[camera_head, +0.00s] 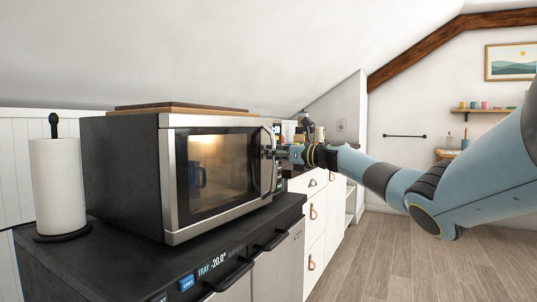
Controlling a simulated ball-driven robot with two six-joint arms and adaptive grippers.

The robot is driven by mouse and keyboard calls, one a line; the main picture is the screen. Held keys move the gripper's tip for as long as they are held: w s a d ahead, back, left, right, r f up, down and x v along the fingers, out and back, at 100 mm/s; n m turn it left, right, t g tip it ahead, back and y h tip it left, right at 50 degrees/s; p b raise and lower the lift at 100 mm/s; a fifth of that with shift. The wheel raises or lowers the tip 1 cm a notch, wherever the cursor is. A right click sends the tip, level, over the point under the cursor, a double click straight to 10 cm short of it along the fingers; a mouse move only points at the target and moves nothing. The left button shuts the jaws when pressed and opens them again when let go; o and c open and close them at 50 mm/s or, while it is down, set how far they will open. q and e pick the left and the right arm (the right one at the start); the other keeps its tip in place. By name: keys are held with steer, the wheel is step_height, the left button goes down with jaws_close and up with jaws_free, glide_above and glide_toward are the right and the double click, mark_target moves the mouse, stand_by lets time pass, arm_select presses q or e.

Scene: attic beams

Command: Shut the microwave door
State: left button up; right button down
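The microwave (120,175) is a black box with a silver-framed glass door (215,170), standing on a dark counter. The door looks flush with the front or nearly so; I cannot tell whether a small gap is left. A warm glow and a blue mug-like shape show through the glass. My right gripper (271,153) is at the door's right edge, by the upright handle (266,175). Its fingertips are small and partly lost against the handle, so their opening and any contact are unclear. My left gripper is out of view.
A wooden board (180,108) lies on top of the microwave. A paper towel roll (58,185) stands to its left on the dark counter (100,262). White drawers (312,215) continue to the right. The wooden floor (400,265) at right is clear.

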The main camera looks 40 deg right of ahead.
steer(key=c, duration=2)
jaws_free()
steer(key=shift+d+r, duration=0.1)
steer(key=shift+c, duration=0.2)
steer(key=o, duration=0.5)
steer(key=shift+s+d, duration=0.1)
steer(key=shift+c, duration=0.2)
steer(key=shift+o, duration=0.3)
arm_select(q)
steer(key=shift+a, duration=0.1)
arm_select(e)
steer(key=s+d, duration=0.1)
steer(key=s, duration=0.6)
steer(key=shift+s, duration=0.15)
